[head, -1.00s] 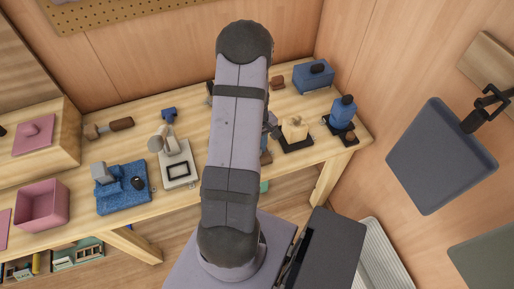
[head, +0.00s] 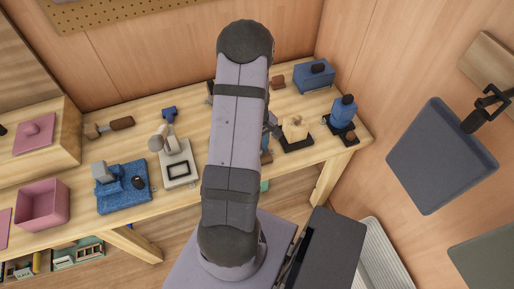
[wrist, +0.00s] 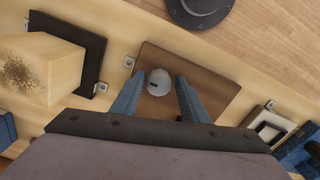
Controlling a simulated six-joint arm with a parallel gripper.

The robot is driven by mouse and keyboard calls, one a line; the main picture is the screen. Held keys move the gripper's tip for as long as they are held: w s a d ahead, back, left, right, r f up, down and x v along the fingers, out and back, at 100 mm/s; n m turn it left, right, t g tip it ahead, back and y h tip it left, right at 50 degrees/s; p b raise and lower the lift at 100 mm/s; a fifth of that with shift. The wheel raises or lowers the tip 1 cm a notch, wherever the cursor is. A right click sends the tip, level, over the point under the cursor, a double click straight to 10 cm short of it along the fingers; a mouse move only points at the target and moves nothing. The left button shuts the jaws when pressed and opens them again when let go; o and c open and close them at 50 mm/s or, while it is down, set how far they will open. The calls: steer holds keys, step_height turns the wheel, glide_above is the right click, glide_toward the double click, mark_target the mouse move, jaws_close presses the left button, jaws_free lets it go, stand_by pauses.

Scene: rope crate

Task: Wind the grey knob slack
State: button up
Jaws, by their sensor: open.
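The grey knob (wrist: 159,82) shows in the wrist view as a pale round cap with a small dark mark. It sits on a brown base plate (wrist: 212,88) fixed to the bench. My gripper (wrist: 159,77) is open, with one blue finger on each side of the knob. A gap shows between each finger and the knob, so they look apart from it. How deep the fingertips reach beside the knob I cannot tell. In the head view my arm hides the knob and the gripper.
In the wrist view a wooden block (wrist: 40,65) on a dark plate stands left, and a dark round piece (wrist: 198,8) lies above.

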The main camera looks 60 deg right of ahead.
steer(key=shift+r+p, duration=0.65)
steer(key=shift+r, duration=0.1)
steer(key=shift+d+r+p, duration=0.1)
steer(key=shift+r+p, duration=1.25)
steer(key=shift+r, duration=0.4)
